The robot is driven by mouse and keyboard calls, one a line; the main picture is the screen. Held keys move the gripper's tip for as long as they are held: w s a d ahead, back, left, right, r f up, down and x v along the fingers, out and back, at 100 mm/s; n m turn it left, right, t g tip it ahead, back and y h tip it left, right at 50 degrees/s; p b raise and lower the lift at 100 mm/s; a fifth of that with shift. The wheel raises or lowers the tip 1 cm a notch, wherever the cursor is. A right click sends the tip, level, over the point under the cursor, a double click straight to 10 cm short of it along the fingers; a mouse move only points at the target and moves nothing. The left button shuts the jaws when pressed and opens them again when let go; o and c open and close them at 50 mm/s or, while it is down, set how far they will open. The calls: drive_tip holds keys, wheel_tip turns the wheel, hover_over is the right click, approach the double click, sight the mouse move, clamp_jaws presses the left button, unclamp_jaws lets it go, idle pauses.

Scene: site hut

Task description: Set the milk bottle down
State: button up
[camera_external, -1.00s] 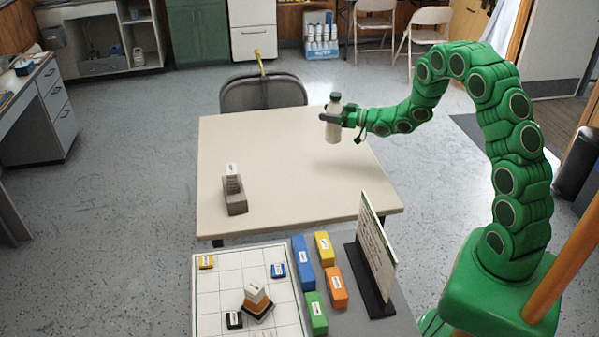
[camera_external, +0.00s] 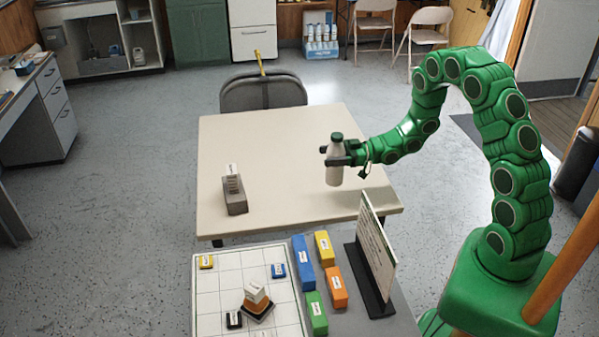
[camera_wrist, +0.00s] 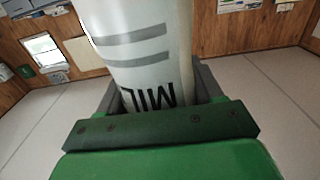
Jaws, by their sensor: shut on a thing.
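The milk bottle (camera_external: 334,175) is whitish with a dark green cap. My gripper (camera_external: 338,155) is shut around its upper part and holds it nearly upright over the right part of the beige table (camera_external: 275,150). I cannot tell whether the bottle's base touches the tabletop. In the wrist view the bottle (camera_wrist: 150,50) fills the middle, with grey stripes and part of the lettering "MIL" showing between the jaws (camera_wrist: 155,95). Its cap and base are outside that view.
A grey holder with upright cards (camera_external: 236,204) stands at the table's left. A dark chair (camera_external: 262,92) is behind the table. In front are a white grid board (camera_external: 215,290), several coloured blocks (camera_external: 303,262) and an upright sign (camera_external: 376,250). Much of the tabletop is clear.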

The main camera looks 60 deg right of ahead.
sight(327, 174)
drive_tip(key=shift+f, duration=3.9)
drive_tip(key=shift+f, duration=0.1)
drive_tip(key=o, duration=1.3)
drive_tip(key=shift+v, duration=6)
